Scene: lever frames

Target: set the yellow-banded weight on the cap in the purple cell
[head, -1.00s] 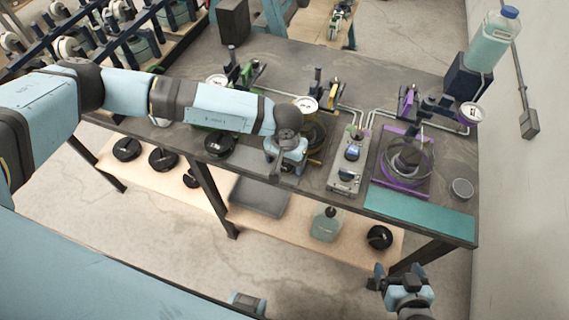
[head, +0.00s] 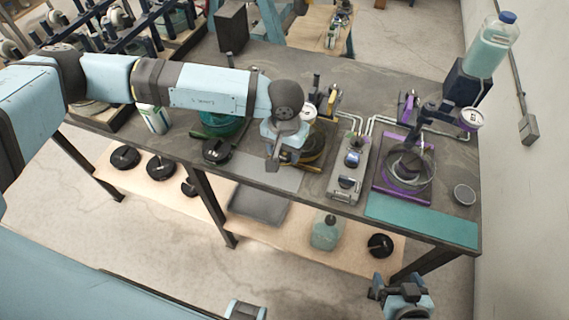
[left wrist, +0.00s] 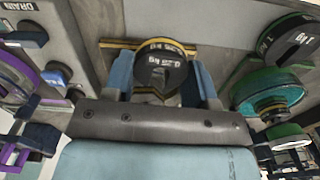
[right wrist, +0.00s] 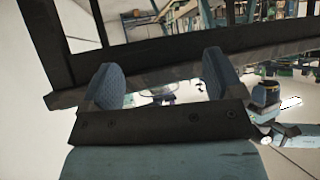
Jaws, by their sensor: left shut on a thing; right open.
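The yellow-banded weight (left wrist: 160,70) is a black slotted disc marked 0.25 kg, seen in the left wrist view. My left gripper (left wrist: 165,85) is shut on it, one blue finger on each side. In the head view my left gripper (head: 284,152) is beside the yellow cell (head: 313,150) and mostly hides the weight. The purple cell (head: 381,187) stands to the right, with a clear ring (head: 431,172) around a dark cap (head: 408,163). My right gripper (head: 403,287) is open and empty, low in front of the bench; its spread fingers show in the right wrist view (right wrist: 160,85).
A valve panel (head: 347,178) stands between the yellow and purple cells. A teal mat (head: 420,220) lies along the front edge, with a small grey cup (head: 464,195) behind it. A green-banded weight (left wrist: 287,40) and a bottle (head: 490,48) are nearby.

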